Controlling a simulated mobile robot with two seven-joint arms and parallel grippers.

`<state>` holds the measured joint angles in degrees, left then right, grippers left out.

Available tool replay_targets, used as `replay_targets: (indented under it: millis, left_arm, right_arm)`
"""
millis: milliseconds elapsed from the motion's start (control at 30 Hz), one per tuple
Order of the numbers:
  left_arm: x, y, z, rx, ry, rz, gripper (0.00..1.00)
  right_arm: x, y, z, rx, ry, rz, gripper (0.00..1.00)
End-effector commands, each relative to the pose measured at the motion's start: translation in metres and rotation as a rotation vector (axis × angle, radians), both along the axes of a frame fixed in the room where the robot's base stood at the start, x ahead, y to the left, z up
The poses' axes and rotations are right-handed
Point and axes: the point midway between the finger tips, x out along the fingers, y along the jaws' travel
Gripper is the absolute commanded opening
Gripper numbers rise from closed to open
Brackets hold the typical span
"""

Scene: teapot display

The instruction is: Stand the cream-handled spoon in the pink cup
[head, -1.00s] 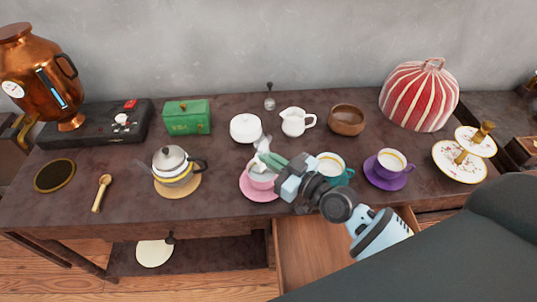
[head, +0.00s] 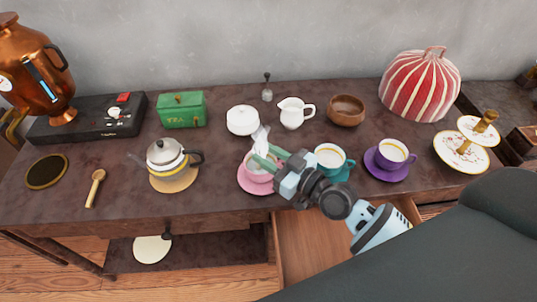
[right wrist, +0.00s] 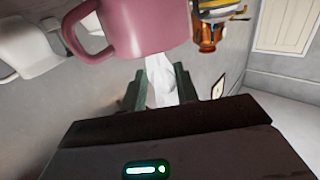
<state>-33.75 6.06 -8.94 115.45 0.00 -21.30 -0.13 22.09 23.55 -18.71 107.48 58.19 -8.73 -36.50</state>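The pink cup (head: 258,172) stands on a pink saucer (head: 252,187) near the front middle of the table. It also shows large and tilted in the right wrist view (right wrist: 120,28). A pale spoon (head: 261,137) stands upright at the cup, its pale end rising above the rim; its lower end is hidden. My right gripper (head: 266,157) is at the cup's right side, its green fingers spread over the rim. In the right wrist view the pale spoon (right wrist: 160,78) is between the parted fingers (right wrist: 160,88). My left gripper is not in view.
A teal cup (head: 331,157) stands just right of my gripper, with a purple cup (head: 393,153) beyond. A white sugar bowl (head: 242,120) and a white jug (head: 294,113) stand behind. A teapot (head: 167,158) and a wooden spoon (head: 96,187) are to the left.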

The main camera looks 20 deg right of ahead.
Motion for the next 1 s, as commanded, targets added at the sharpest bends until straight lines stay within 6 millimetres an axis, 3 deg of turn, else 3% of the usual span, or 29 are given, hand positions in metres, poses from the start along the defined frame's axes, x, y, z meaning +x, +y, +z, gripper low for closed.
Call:
replay_targets:
  millis: [267, 700, 1000]
  left_arm:
    - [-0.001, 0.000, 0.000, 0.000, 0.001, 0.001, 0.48]
    - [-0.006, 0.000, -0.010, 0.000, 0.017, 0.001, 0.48]
    - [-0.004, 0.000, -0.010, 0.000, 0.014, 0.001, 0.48]
  right_arm:
    - [-0.002, -0.001, -0.001, 0.000, 0.001, 0.000, 0.30]
    - [-0.055, -0.030, -0.002, -0.004, 0.003, 0.001, 0.30]
    - [-0.069, -0.038, 0.001, -0.001, 0.000, 0.000, 0.30]
